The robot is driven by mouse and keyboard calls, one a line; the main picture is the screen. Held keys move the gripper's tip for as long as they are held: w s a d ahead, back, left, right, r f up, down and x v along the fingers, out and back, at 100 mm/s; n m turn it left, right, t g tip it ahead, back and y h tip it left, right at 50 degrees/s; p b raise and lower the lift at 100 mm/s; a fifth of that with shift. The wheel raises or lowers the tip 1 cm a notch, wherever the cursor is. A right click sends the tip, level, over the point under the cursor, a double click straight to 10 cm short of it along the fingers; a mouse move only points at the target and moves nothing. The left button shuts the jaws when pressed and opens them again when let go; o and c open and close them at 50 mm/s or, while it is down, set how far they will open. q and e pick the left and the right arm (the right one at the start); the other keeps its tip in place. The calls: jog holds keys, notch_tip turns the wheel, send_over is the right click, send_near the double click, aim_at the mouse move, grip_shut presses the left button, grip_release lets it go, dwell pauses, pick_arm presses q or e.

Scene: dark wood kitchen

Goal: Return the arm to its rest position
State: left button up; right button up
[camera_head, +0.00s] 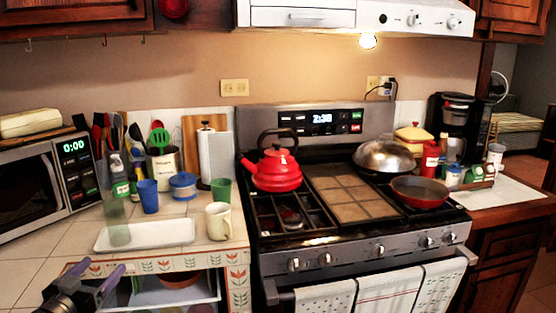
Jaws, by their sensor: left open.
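My left gripper (106,265) is at the lower left, in front of the tiled counter's front edge. Its two grey-purple fingers are apart, and I see nothing between them. Part of its dark body is cut off by the bottom of the picture. My right gripper is not in view.
A white tray (170,235) lies near the counter's front edge, with a greenish see-through glass (117,210) at its left end. A blue cup (148,196), cream mug (218,222) and green cup (221,190) stand nearby. The stove (360,251) holds a red kettle (275,172). A microwave (25,190) stands left.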

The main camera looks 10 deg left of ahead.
pick_arm(q)
jog(key=d+f+n+g+y, duration=0.1)
jog(key=d+f+n+g, duration=0.15)
jog(key=f, duration=0.55)
jog(key=d+f+n+g+y, duration=0.1)
jog(key=d+f+g, duration=0.15)
jog(key=f, duration=0.45)
jog(key=s+d+f+g+h+p, duration=0.25)
jog(key=s+d+f+g, duration=0.2)
jog(key=d+f, duration=0.85)
jog(key=s+d+f+g+h, duration=0.2)
jog(key=s+d+f+g, duration=0.1)
jog(key=s+d, duration=0.8)
jog(key=s+d+f+m+g+h+p, duration=0.1)
jog(key=s+d+f+g, duration=0.3)
jog(key=s+d, duration=0.8)
jog(key=d+f+h, duration=0.1)
jog(key=d+f, duration=0.1)
jog(key=d, duration=0.1)
jog(key=shift+s+d, duration=0.15)
jog(key=shift+s, duration=0.1)
jog(key=shift+f, duration=0.1)
